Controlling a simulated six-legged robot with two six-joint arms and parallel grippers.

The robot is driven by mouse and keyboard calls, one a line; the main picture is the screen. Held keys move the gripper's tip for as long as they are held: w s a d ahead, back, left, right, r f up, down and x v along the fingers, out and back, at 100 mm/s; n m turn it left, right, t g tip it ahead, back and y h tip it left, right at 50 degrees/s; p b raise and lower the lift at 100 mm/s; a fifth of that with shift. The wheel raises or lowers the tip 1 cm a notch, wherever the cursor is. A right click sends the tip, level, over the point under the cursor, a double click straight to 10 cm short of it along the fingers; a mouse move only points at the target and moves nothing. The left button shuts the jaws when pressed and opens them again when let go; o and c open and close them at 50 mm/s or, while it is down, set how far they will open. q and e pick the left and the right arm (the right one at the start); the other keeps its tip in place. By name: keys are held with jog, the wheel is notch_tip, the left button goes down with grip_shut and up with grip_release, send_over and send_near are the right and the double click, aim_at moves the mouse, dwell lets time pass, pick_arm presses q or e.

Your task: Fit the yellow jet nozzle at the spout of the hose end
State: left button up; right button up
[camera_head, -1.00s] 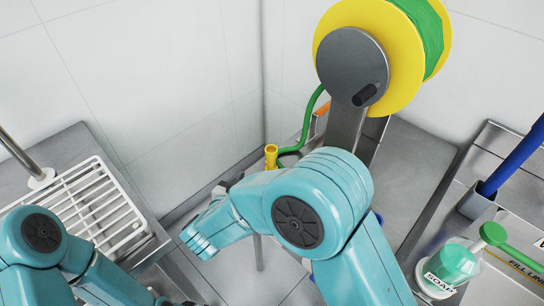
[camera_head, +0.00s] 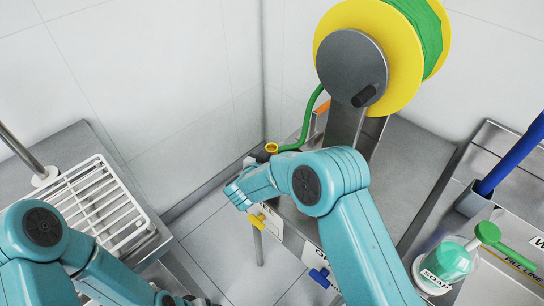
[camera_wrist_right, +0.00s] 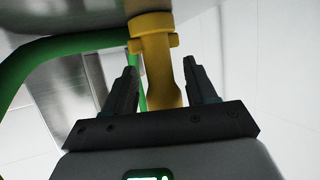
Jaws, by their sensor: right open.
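A yellow tubular piece (camera_head: 271,148) with a round open top stands beside the end of the green hose (camera_head: 306,118) in the head view. In the right wrist view the yellow piece (camera_wrist_right: 158,62), with a lugged collar, stands between the fingers of my open right gripper (camera_wrist_right: 163,78); gaps show on both sides. I cannot tell whether this is the jet nozzle, the hose end or both. My left gripper (camera_head: 178,299) is at the bottom edge, fingers unclear.
A yellow and grey reel (camera_head: 350,65) holds the hose. A yellow fitting (camera_head: 256,220) and a blue fitting (camera_head: 318,277) sit on the steel front below. A white rack (camera_head: 100,210) lies left; a soap bottle (camera_head: 450,262) stands right. Floor shows between the benches.

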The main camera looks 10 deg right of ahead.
jog(key=shift+w+f, duration=0.15)
jog(key=shift+w, duration=0.1)
jog(key=shift+s, duration=0.1)
jog(key=c, duration=0.4)
grip_shut()
